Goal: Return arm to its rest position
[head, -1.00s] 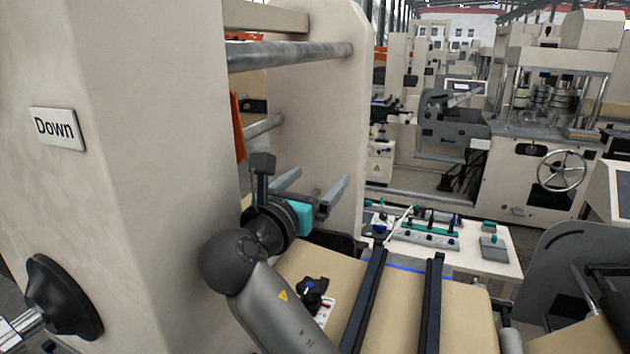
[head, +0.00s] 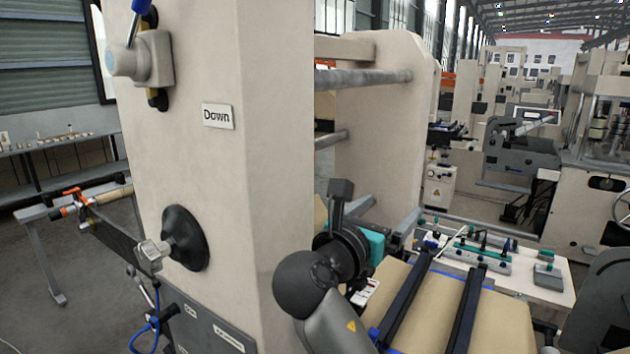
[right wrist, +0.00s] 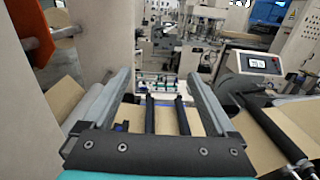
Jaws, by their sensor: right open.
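My right gripper (head: 393,207) is open and empty beside the machine's cream side frame (head: 225,230). Its two grey fingers are spread and point away from the head camera, above the far part of the brown kraft web (head: 410,310). In the right wrist view the gripper (right wrist: 160,76) shows nothing between its fingers but the view beyond. My left gripper is not in view.
Steel rollers (head: 365,78) span the frames above my right gripper. Dark rails (head: 402,300) cross the web. A white table with tools (head: 500,270) stands beyond it. A black knob (head: 186,238) and a valve with a blue lever (head: 140,60) stick out from the near frame.

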